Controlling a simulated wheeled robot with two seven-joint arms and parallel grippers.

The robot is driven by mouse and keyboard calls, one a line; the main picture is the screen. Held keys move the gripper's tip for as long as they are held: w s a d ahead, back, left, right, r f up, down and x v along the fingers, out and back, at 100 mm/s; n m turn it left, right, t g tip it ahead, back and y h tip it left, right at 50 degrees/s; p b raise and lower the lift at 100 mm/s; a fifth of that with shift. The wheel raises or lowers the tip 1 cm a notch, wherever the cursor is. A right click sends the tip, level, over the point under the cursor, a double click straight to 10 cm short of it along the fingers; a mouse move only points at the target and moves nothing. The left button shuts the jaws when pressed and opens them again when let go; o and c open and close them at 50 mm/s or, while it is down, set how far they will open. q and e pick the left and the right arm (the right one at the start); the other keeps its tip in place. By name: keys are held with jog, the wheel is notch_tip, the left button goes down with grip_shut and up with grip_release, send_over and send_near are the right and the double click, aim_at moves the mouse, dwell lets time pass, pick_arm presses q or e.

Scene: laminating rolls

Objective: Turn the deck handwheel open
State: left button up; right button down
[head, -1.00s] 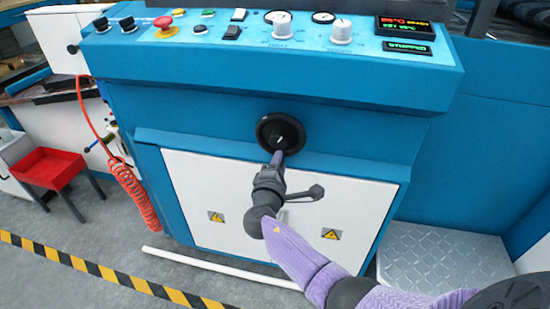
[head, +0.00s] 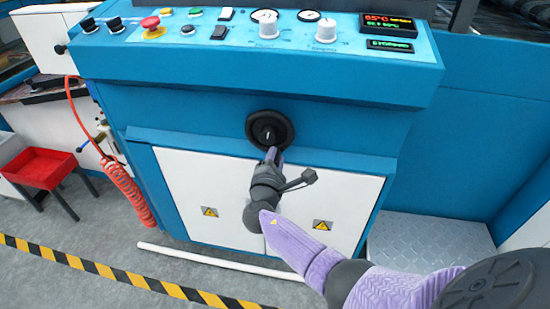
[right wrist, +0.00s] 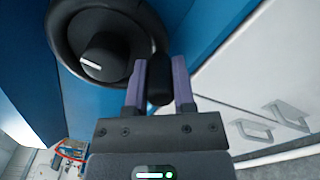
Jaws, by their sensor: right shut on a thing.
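The black deck handwheel (head: 270,131) is on the blue front of the machine, below the control panel. In the right wrist view its hub (right wrist: 105,58) shows a white mark, with the dark rim around it. My right gripper (head: 273,155) is at the wheel's lower edge, reaching up from below. In the right wrist view its two purple fingers (right wrist: 160,82) are shut on the wheel's black handle (right wrist: 159,86), one on each side. My left gripper is out of view.
The control panel (head: 190,45), with a red button (head: 151,23), knobs and displays, overhangs above the wheel. White doors (head: 215,185) are below. A coiled orange hose (head: 130,190) hangs at left by a red tray (head: 40,168). A white bar (head: 220,261) lies on the floor.

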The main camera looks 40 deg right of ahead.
jog(key=shift+f, duration=0.1)
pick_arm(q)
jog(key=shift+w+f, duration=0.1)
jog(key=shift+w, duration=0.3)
pick_arm(e)
jog(key=c, duration=0.7)
grip_release()
pick_arm(q)
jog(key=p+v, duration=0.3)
jog(key=p, duration=0.1)
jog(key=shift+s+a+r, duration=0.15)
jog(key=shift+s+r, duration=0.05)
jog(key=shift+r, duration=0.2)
pick_arm(e)
jog(key=v, duration=1)
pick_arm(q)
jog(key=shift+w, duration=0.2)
